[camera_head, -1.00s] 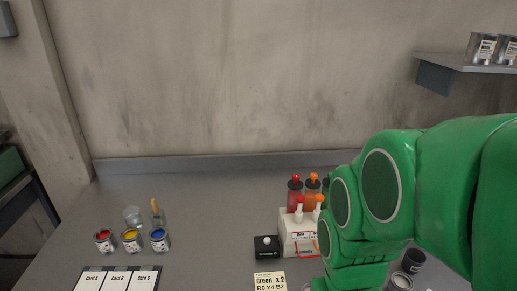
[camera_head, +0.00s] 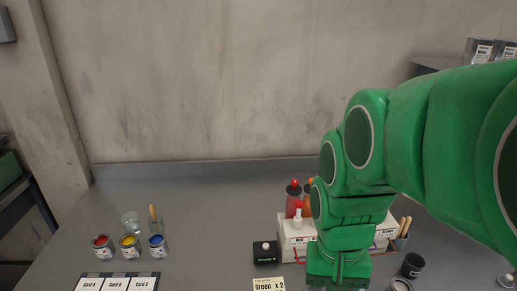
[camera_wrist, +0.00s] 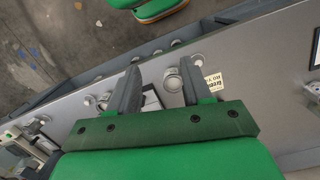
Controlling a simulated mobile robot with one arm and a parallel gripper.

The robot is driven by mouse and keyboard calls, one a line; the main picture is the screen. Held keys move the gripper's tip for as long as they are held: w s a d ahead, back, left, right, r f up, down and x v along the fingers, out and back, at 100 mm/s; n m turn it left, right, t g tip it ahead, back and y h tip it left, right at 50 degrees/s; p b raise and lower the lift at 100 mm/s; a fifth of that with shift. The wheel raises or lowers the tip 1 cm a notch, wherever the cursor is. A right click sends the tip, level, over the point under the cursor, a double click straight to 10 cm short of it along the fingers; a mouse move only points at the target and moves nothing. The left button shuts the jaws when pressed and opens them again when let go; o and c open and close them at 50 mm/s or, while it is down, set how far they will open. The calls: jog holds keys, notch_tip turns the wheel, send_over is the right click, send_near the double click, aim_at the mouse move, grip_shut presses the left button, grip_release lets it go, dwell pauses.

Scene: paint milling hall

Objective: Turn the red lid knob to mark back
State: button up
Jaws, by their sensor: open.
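A dark bottle with red contents (camera_head: 293,203) stands at the back of the bench, with a red knob-like top (camera_head: 294,183). I cannot tell whether this is the red lid knob, and no mark is readable. An orange bottle (camera_head: 309,187) beside it is mostly hidden by my arm. My gripper (camera_wrist: 160,67) shows in the wrist view, its two fingers apart. A small round metal piece (camera_wrist: 173,80) shows between the fingers, apparently beyond them. In the head view my arm hides the gripper.
A white box (camera_head: 296,238) and a black block with a white knob (camera_head: 265,252) stand near my arm. Paint cans (camera_head: 129,245) are at left, with cards (camera_head: 115,283) in front. A dark cup (camera_head: 412,264) is at right. The bench's middle left is clear.

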jog(key=w+r+m, duration=0.3)
jog(key=w+m, duration=0.1)
jog(key=w, duration=0.5)
jog(key=w+r+m, duration=0.3)
jog(key=w+m, duration=0.2)
jog(key=w, duration=0.4)
jog(key=r+m+t, duration=0.2)
jog(key=m, duration=0.7)
send_over(295, 180)
jog(key=shift+s+f, duration=0.15)
jog(key=shift+f, duration=0.15)
jog(key=shift+f, duration=3.8)
grip_shut()
